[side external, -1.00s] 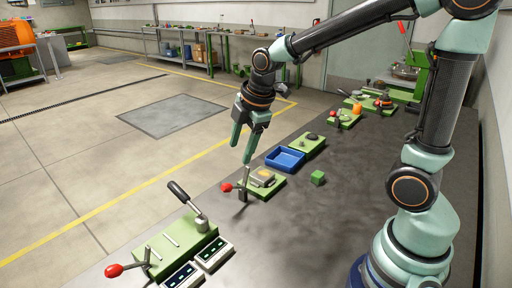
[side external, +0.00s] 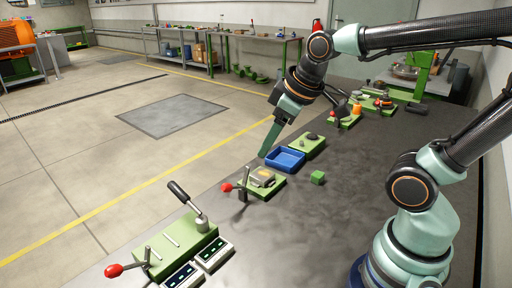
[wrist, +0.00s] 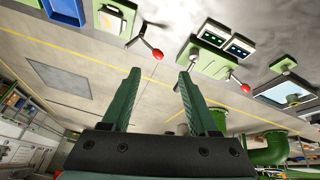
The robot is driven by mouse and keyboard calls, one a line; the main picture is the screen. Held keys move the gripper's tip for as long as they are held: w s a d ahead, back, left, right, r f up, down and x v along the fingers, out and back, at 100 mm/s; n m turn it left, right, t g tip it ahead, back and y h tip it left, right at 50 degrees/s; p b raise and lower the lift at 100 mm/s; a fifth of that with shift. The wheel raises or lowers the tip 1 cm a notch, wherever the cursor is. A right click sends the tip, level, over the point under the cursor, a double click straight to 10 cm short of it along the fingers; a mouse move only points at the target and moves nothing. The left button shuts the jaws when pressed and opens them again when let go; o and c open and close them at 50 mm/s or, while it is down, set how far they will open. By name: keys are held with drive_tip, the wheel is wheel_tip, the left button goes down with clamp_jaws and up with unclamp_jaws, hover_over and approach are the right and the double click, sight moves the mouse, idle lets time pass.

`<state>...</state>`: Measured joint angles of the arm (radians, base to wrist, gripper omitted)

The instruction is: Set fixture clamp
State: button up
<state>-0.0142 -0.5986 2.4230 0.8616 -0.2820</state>
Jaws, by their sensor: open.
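A green fixture (side external: 272,190) holds a grey block with an orange patch and stands near the bench's left edge. Its clamp lever with a red knob (side external: 227,187) points out to the left. In the wrist view the same fixture (wrist: 113,20) and red knob (wrist: 157,54) are at the top. A larger green base (side external: 182,248) in the foreground carries a black-handled lever (side external: 179,192) and another red-knobbed lever (side external: 114,270). My gripper (side external: 264,154) is above and behind the small fixture, close to the blue tray in the picture. It is open and empty in the wrist view (wrist: 158,76).
A blue tray (side external: 285,165) stands behind the small fixture. A green cube (side external: 318,177) lies to its right on the dark bench. Two display boxes (side external: 212,254) stand by the foreground base. More green fixtures (side external: 345,120) line the bench farther back. The middle of the bench is clear.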

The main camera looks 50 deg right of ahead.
sight(227, 185)
drive_tip(key=w+f+n, duration=0.4)
drive_tip(key=f, duration=0.1)
drive_tip(key=w+a+f+n+g, duration=0.1)
drive_tip(key=w+f+n, duration=0.3)
drive_tip(key=f, duration=0.2)
drive_tip(key=w+f+n, duration=0.4)
drive_tip(key=f, duration=0.2)
drive_tip(key=shift+w+a, duration=0.2)
drive_tip(key=shift+w, duration=0.1)
drive_tip(key=shift+c, duration=0.3)
clamp_jaws()
drive_tip(key=shift+s, duration=0.1)
idle(0.7)
